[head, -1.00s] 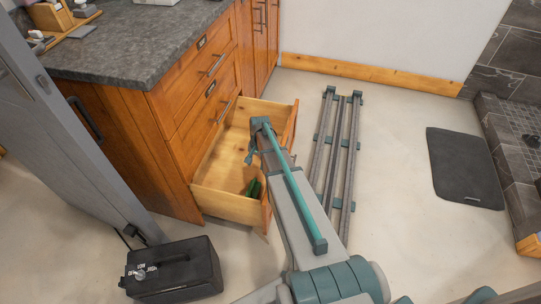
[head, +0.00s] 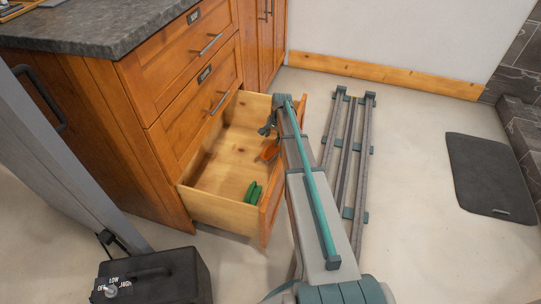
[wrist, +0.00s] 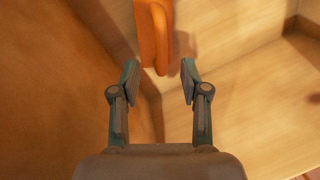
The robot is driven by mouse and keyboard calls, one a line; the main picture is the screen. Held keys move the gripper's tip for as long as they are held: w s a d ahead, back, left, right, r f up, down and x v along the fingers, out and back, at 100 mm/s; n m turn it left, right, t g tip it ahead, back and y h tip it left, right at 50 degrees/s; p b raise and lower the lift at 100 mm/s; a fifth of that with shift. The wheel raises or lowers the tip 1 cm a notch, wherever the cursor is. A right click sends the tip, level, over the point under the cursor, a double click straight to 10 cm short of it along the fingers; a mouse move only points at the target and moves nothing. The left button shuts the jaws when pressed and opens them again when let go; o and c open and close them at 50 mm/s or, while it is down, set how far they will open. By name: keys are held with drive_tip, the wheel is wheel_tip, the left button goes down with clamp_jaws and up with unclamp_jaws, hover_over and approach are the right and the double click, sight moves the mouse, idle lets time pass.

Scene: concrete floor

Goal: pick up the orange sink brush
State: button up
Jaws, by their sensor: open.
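The orange sink brush (head: 270,150) lies in the open bottom drawer (head: 222,212), near its front panel, partly hidden by my arm in the head view. In the wrist view the orange brush (wrist: 154,35) shows at the top, just beyond and between my fingertips, leaning close to a drawer wall. Its upper end is cut off by the picture's edge. My gripper (wrist: 159,82) is open and empty, with a finger on each side below the brush. In the head view my gripper (head: 267,128) is over the drawer.
A green object (head: 253,191) lies in the drawer's front corner. Wooden cabinets (head: 150,130) with a dark countertop stand at the left. A black box (head: 155,275) sits on the floor at the lower left. A dark mat (head: 490,178) lies at the right.

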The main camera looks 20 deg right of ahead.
sight(270, 145)
drive_tip(key=shift+w+a+f+b, duration=0.2)
drive_tip(key=shift+f+b, duration=0.4)
drive_tip(key=shift+f, duration=0.55)
drive_tip(key=shift+w+a+f+b, duration=0.1)
drive_tip(key=shift+w+f+b, duration=0.15)
drive_tip(key=shift+f+b, duration=0.6)
drive_tip(key=shift+w+a+f+b, duration=0.1)
drive_tip(key=shift+w+f+b, duration=0.2)
drive_tip(key=shift+f, duration=1.15)
drive_tip(key=shift+s, duration=0.1)
clamp_jaws()
